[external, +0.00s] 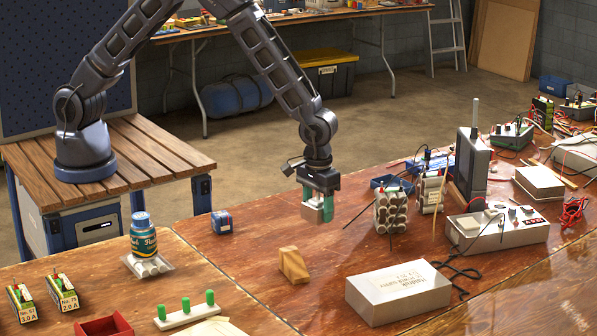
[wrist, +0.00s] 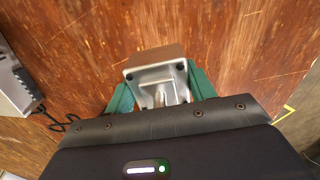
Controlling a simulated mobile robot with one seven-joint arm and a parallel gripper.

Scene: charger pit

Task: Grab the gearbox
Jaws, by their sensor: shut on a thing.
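My gripper (external: 322,200), with green fingers, hangs pointing down over the wooden table (external: 240,262). It is shut on the gearbox (external: 311,212), a small silver-grey metal housing. In the wrist view the gearbox (wrist: 147,76) sits between the two green fingers of my gripper (wrist: 160,88), showing a square silver plate with dark corner holes and a brownish face behind. The gearbox looks held above the table top; the exact gap is hard to tell. Its lower part is hidden in the wrist view by my gripper body.
A wooden wedge block (external: 293,264) stands in front of my gripper. A bundle of grey cylinders (external: 390,211) is close on the right, and a small blue box (external: 221,222) stands left. A pale box (external: 398,292) and a grey instrument (external: 497,229) lie further right.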

